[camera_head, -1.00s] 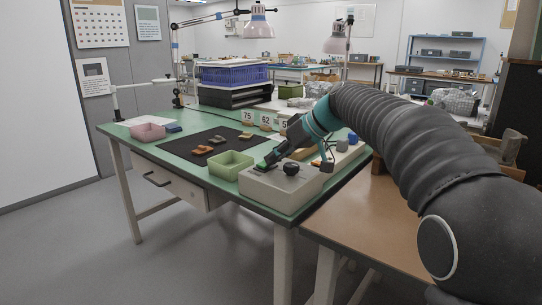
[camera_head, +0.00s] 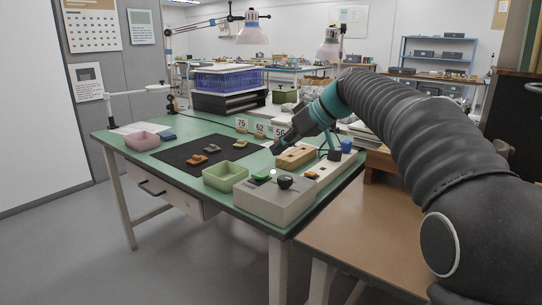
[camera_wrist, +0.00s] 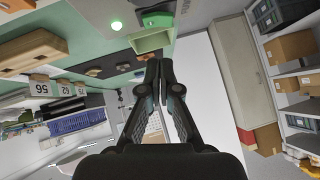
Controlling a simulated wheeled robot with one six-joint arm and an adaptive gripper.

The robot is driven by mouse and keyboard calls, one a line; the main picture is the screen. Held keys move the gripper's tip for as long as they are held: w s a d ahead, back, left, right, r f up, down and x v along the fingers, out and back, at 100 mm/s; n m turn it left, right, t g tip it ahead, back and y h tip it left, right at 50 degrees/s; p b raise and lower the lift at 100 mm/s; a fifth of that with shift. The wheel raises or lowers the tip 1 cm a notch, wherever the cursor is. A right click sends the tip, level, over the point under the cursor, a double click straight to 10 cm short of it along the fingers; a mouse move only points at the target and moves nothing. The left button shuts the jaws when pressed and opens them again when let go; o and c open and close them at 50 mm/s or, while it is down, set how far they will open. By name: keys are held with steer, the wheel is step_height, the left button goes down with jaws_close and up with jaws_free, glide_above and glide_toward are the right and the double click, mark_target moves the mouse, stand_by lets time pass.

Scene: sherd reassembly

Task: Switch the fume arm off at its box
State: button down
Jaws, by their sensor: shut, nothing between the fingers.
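The grey-beige control box (camera_head: 262,205) sits at the front right corner of the green table. On its top are a green button (camera_head: 261,175), a small bright lamp and a black knob (camera_head: 284,182). I cannot tell whether the button is pressed in. A white jointed arm (camera_head: 138,91) stands at the table's left.
A light green tray (camera_head: 226,178) stands left of the box. A dark mat (camera_head: 190,160) with several sherds lies behind it, with a pink tray (camera_head: 142,141) further left. A wooden block (camera_head: 296,156) lies near my gripper. Number cards stand behind the mat.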

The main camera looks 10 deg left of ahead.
steer(key=v, duration=0.6)
steer(key=shift+s+r, duration=0.3)
steer(key=shift+s, duration=0.1)
steer(key=shift+d, duration=0.1)
steer(key=w+g+b, duration=0.1)
steer(key=b, duration=0.2)
steer(key=shift+w+d+m+y+b, duration=0.1)
steer(key=shift+w+m+y+b, duration=0.2)
steer(key=shift+w, duration=0.05)
